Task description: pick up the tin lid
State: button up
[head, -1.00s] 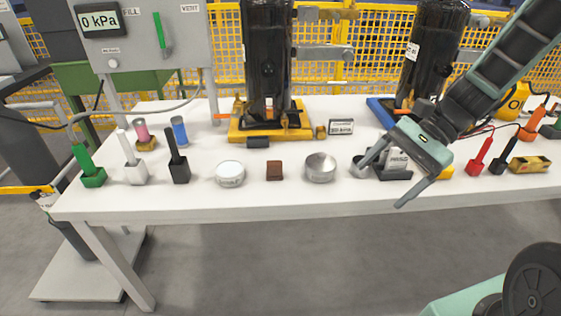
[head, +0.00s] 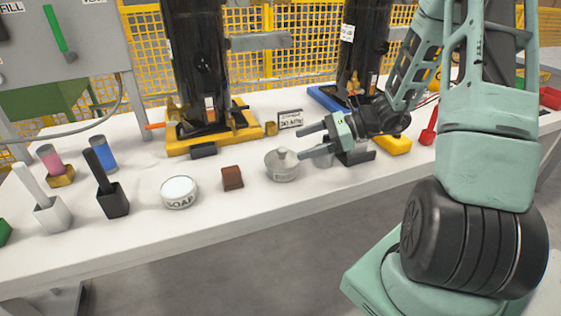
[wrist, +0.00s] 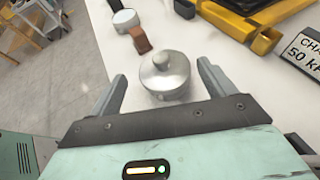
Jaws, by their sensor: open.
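The tin lid (head: 284,157) is silver-grey with a round knob on top. It sits on a small grey tin (head: 283,173) whose label is too small to read, near the table's front edge. In the wrist view the lid (wrist: 164,68) lies ahead of the palm, with its knob pointing up. My gripper (head: 302,142) is open and empty, just to the right of the lid in the head view. In the wrist view my gripper (wrist: 161,76) has one finger on each side of the tin, and neither visibly touches it.
A brown block (head: 232,178) and a white soap tin (head: 179,192) stand left of the tin. A black cylinder on a yellow base (head: 255,134) and a small sign (head: 290,119) stand behind. A dark holder (head: 357,157) lies close under my gripper's right side.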

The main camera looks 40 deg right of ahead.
aim_at(277, 154)
jog(key=x, duration=0.4)
jog(key=b+x, duration=0.1)
jog(key=x, duration=0.4)
jog(key=shift+f, duration=0.3)
jog(key=c, duration=1.4)
jog(key=shift+s+f, duration=0.1)
jog(key=c, duration=0.4)
